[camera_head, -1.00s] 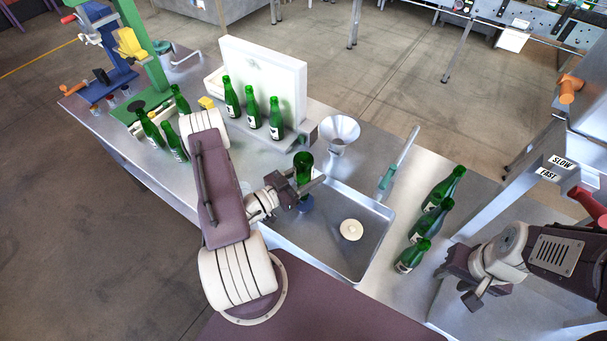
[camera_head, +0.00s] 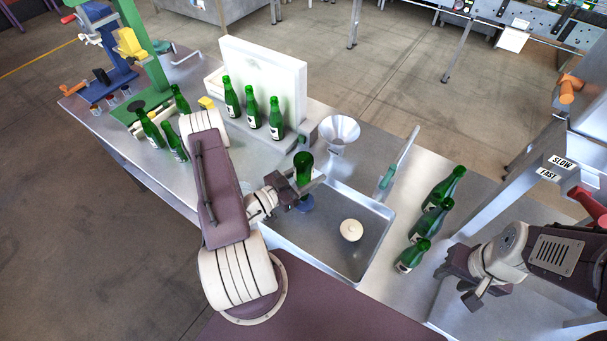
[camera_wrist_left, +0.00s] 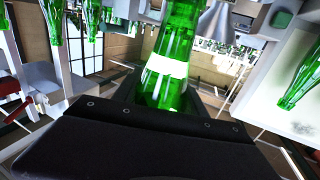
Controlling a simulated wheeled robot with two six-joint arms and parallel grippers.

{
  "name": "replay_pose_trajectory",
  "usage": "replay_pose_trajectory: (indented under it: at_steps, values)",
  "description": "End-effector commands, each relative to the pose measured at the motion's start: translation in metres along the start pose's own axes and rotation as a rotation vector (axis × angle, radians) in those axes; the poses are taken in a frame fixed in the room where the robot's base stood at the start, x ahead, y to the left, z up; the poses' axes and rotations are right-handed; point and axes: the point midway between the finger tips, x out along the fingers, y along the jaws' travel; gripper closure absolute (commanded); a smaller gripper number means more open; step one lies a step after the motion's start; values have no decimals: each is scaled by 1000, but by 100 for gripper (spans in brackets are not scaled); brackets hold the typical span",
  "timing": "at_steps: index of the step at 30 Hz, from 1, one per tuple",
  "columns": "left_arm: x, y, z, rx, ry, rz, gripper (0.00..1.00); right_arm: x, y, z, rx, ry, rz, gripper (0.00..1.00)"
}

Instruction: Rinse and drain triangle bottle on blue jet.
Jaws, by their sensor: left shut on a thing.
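My left gripper (camera_head: 302,185) is shut on a green bottle (camera_head: 303,166). The bottle is held with its wide base up, over the back left part of the sink. The blue jet (camera_head: 305,204) shows just below it; whether the bottle's mouth touches the jet is hidden. In the left wrist view the held bottle (camera_wrist_left: 178,45) has a pale label band; I cannot make out a triangle on it. My right gripper (camera_head: 474,294) hangs at the right, away from the bottles, and its jaws are unclear.
The metal sink (camera_head: 375,235) has a round cream piece (camera_head: 351,230) inside. A funnel (camera_head: 339,131) stands behind. A teal-handled tool (camera_head: 387,178) lies at the sink's right rim.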

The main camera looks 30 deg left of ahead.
Motion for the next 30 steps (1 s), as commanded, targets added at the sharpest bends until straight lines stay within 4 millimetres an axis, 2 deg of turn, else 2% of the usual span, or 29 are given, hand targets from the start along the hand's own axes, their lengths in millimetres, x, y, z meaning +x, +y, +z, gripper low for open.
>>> replay_pose_trajectory:
  at_steps: [16, 30]
  values:
    - [0, 0, -1, 0, 1, 0, 100, -1, 0, 0, 0, 0, 0, 60]
    - [-36, 12, -43, -2, 0, -4, 100, -43, -1, -4, 0, 0, 0, 60]
